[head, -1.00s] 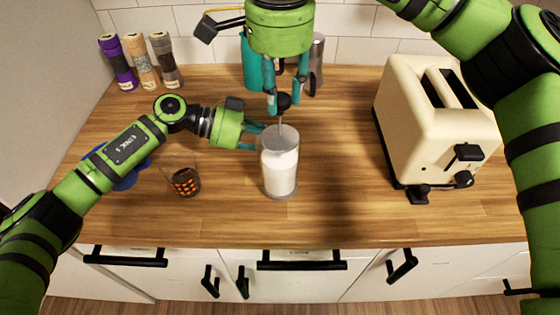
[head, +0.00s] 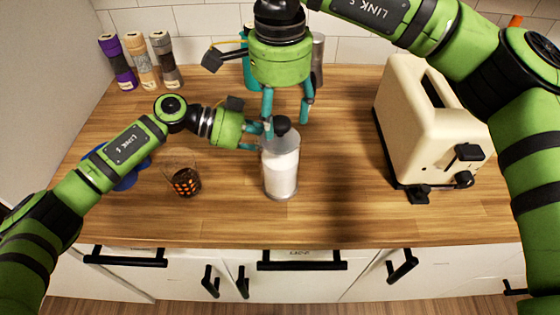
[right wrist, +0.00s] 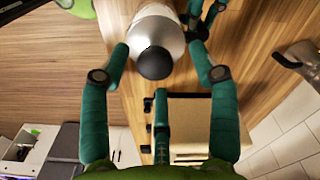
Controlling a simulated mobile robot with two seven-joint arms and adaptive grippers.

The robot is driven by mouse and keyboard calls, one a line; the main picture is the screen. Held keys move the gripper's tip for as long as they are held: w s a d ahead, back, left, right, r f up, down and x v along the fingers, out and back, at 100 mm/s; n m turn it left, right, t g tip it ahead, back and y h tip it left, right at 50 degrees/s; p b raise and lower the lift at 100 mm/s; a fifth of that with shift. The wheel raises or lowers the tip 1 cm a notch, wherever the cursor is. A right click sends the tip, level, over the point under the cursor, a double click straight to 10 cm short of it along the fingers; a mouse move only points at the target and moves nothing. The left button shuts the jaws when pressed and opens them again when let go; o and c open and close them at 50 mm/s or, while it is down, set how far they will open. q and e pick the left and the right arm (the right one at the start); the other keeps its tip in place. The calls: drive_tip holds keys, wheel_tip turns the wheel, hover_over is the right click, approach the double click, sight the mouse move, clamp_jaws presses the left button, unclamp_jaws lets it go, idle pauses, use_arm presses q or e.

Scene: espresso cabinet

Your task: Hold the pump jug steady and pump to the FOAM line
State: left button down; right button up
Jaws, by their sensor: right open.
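The pump jug (head: 281,172) stands upright on the wooden counter, clear-walled with white contents. Its black pump knob (head: 281,125) sits low, close to the lid; the knob also shows in the right wrist view (right wrist: 155,63). My right gripper (head: 287,127) is open above the jug, fingers spread around the knob, with gaps beside it in the right wrist view. My left gripper (head: 259,137) is at the jug's upper left side; the jug hides part of its fingers, so I cannot tell how firmly it grips. I cannot make out a FOAM line.
A cream toaster (head: 425,120) stands to the right. A small dark glass with an orange pattern (head: 186,182) is left of the jug, near a blue item (head: 127,180) partly under my left arm. Several grinders (head: 142,60) stand at the back left. The counter in front is clear.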

drive_tip(key=shift+r, duration=0.15)
use_arm(q)
drive_tip(key=shift+w, duration=0.1)
use_arm(e)
drive_tip(key=shift+r, duration=3.9)
use_arm(q)
drive_tip(key=c, duration=1)
unclamp_jaws()
drive_tip(key=shift+a, duration=0.1)
